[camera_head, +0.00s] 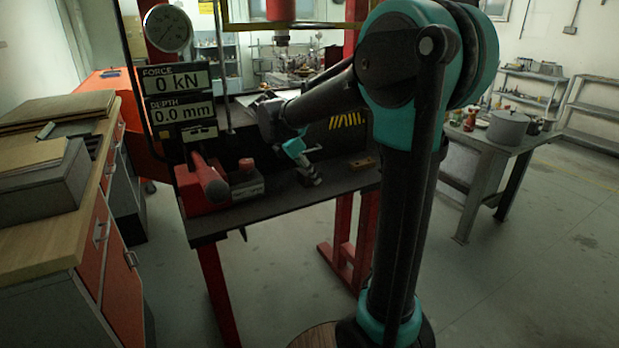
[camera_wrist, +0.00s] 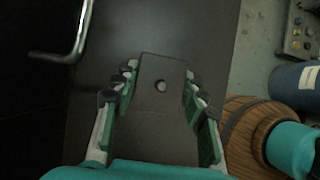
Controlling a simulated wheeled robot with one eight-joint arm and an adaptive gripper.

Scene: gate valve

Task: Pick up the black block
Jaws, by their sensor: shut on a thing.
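The black block (camera_wrist: 158,122) is a dark, flat-faced piece with a small round hole, seen in the wrist view between the two fingers. My gripper (camera_wrist: 160,88) is shut on it, with green and grey finger pads against its left and right sides. In the head view my gripper (camera_head: 309,174) is above the dark bench top (camera_head: 260,207), near its front edge. The block cannot be made out clearly there. How far the block is from the surface below cannot be told.
A red tool (camera_head: 205,185) and a small red-and-grey box (camera_head: 246,180) stand on the bench left of my gripper. A small brass piece (camera_head: 362,163) lies to the right. The display panel (camera_head: 181,98) and gauge (camera_head: 167,28) rise at left. A bent metal rod (camera_wrist: 72,42) shows in the wrist view.

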